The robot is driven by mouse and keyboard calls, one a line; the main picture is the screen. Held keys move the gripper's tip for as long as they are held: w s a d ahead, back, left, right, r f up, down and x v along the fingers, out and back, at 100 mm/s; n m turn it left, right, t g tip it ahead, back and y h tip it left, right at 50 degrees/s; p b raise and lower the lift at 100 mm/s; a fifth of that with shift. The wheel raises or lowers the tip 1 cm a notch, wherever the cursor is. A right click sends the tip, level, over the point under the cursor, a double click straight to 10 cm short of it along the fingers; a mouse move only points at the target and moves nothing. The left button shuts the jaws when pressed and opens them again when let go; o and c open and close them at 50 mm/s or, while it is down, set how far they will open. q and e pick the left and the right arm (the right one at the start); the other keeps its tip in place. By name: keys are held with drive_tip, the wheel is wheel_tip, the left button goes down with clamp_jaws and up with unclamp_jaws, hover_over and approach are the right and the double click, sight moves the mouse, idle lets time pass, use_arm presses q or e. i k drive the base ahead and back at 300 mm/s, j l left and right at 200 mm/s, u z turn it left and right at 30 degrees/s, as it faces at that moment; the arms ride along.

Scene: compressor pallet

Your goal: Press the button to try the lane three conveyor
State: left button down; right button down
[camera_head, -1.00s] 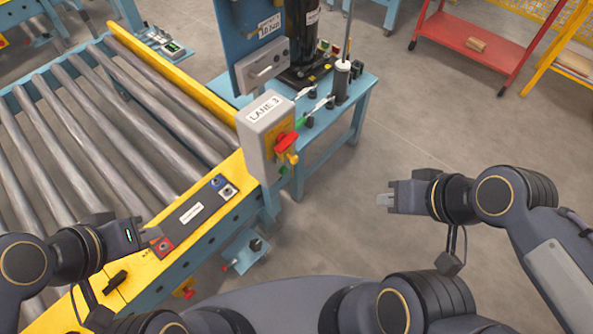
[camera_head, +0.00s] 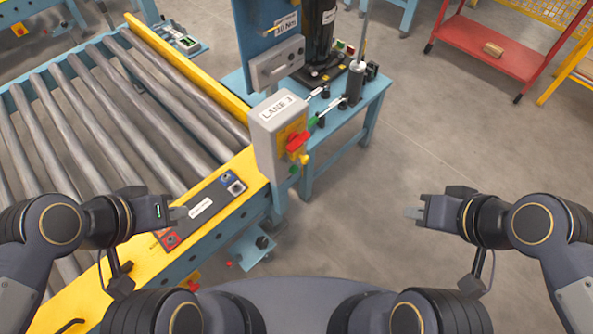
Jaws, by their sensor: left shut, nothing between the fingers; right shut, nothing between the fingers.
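The grey LANE 3 control box (camera_head: 272,125) stands at the near right corner of the roller conveyor (camera_head: 110,120). On its right face are a red control (camera_head: 298,141) on a yellow plate, a small yellow part below it and a green button (camera_head: 294,169). My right gripper (camera_head: 412,213) is shut and empty over bare floor, apart from the box.
A blue bench (camera_head: 372,95) with a black cylinder and small fittings stands behind the box. A red cart (camera_head: 490,45) stands at the back right. The floor (camera_head: 400,150) between the box and my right arm is clear.

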sight(294, 169)
drive_tip(key=l+u, duration=0.4)
drive_tip(key=k+l+u, duration=0.1)
drive_tip(key=u, duration=0.3)
